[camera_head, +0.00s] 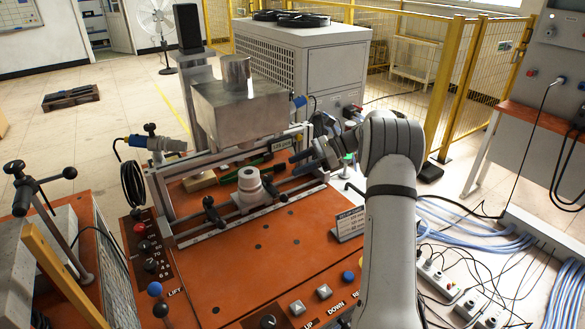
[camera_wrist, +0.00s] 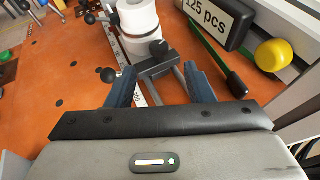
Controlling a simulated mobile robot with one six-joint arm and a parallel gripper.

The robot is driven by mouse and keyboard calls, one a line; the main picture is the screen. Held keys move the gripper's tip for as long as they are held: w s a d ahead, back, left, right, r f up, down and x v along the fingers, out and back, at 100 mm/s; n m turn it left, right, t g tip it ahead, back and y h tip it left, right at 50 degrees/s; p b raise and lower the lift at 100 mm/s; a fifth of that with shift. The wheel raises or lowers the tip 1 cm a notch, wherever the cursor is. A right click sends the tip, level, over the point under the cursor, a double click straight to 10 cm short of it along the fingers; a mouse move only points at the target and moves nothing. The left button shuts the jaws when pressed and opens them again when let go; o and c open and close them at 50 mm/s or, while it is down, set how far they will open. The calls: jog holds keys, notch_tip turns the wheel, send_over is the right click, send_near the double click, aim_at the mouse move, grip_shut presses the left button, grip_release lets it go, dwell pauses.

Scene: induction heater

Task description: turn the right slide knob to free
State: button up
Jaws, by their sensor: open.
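The right slide knob (camera_head: 274,189) is a black handle with rounded ends, on the slide rail right of the white ring stack (camera_head: 250,180). The left slide knob (camera_head: 212,211) is farther left.
A metal block (camera_head: 240,105) hangs over the white stack. A sign reading "125 pcs" (camera_wrist: 213,15), a yellow ball (camera_wrist: 272,55) and a black-ended green rod (camera_wrist: 228,75) lie on the wrist view's right. The orange tabletop (camera_head: 245,270) is mostly clear in front.

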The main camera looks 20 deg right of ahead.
aim_at(268, 181)
jog(key=s+m+t, duration=0.1)
jog(key=m+t, duration=0.1)
jog(key=s+a+m+t+h, duration=0.1)
jog(key=s+m+t, duration=0.1)
jog(key=shift+s+a+h, duration=0.1)
jog(key=shift+s+h, duration=0.1)
jog(key=shift+h, duration=0.1)
jog(key=p+x, duration=0.1)
jog(key=x, duration=0.6)
jog(key=shift+w+a, duration=0.15)
jog(key=shift+w, duration=0.05)
jog(key=shift+c, duration=0.5)
